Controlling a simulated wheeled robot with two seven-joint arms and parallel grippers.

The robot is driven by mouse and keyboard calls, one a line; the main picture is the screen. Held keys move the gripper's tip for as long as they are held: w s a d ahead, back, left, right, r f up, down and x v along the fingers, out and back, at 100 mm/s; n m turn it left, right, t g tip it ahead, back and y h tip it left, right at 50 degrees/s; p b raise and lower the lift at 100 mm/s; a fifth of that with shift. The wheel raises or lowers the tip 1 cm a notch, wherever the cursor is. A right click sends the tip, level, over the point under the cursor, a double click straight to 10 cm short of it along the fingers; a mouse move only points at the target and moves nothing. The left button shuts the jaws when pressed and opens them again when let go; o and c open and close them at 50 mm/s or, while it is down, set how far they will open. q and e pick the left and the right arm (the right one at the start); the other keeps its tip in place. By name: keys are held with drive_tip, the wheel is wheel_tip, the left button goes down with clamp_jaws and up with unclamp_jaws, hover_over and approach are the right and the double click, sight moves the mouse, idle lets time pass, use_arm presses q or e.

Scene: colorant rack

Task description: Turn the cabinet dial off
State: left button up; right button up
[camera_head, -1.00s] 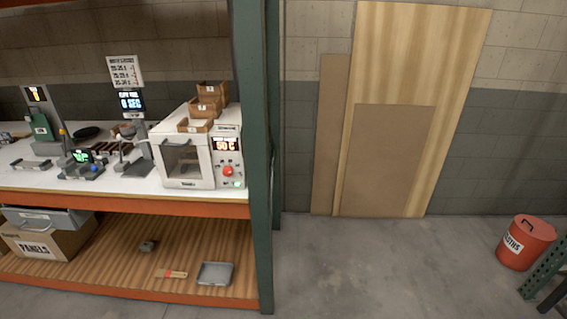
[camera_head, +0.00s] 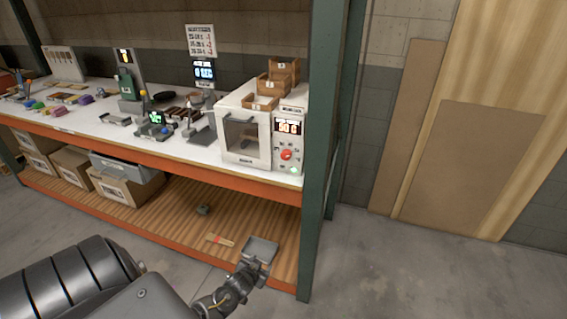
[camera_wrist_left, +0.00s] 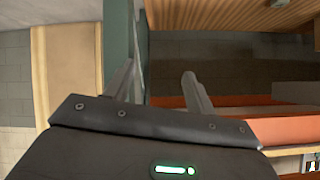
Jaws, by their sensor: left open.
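The cabinet (camera_head: 247,139) is a white box with a glass door on the rack's worktop, near the right post. Its right-hand panel has a lit display (camera_head: 287,127) that seems to read 50 C. Below it is the red dial (camera_head: 287,155), with a small green light (camera_head: 293,170) underneath. My left gripper (camera_head: 255,266) is low in front of the lower shelf, below the cabinet and apart from the dial. Its two fingers stand apart and empty in the left wrist view (camera_wrist_left: 160,78). The dial cannot be made out in that view. My right gripper is not in view.
A green rack post (camera_head: 322,150) stands just right of the cabinet. The orange worktop edge (camera_head: 200,172) lies above my left gripper. Small wooden bins (camera_head: 284,70) sit on the cabinet. Floor to the right is clear.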

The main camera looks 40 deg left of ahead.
use_arm(q)
drive_tip(key=w+a+r+n+t, duration=0.1)
drive_tip(key=w+r, duration=0.2)
drive_tip(key=r, duration=0.3)
drive_tip(key=w+a+r+t+y, duration=0.1)
drive_tip(key=w+r+t, duration=0.15)
drive_tip(key=r, duration=0.35)
drive_tip(key=w+a+r+n, duration=0.1)
drive_tip(key=w+r, duration=0.2)
drive_tip(key=r, duration=0.3)
drive_tip(key=n+t+y, duration=0.1)
drive_tip(key=t, duration=0.3)
approach(285, 157)
drive_tip(key=shift+g, duration=0.25)
drive_tip(key=p+x, duration=0.1)
drive_tip(key=x, duration=0.5)
drive_tip(key=shift+w+a+r, duration=0.1)
drive_tip(key=shift+w+r, duration=0.05)
drive_tip(key=shift+w, duration=0.1)
drive_tip(key=shift+p+x, duration=0.3)
drive_tip(key=shift+x, duration=0.55)
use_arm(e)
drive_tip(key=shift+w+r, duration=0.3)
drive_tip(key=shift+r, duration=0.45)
use_arm(q)
drive_tip(key=c, duration=1)
drive_tip(key=shift+o, duration=0.2)
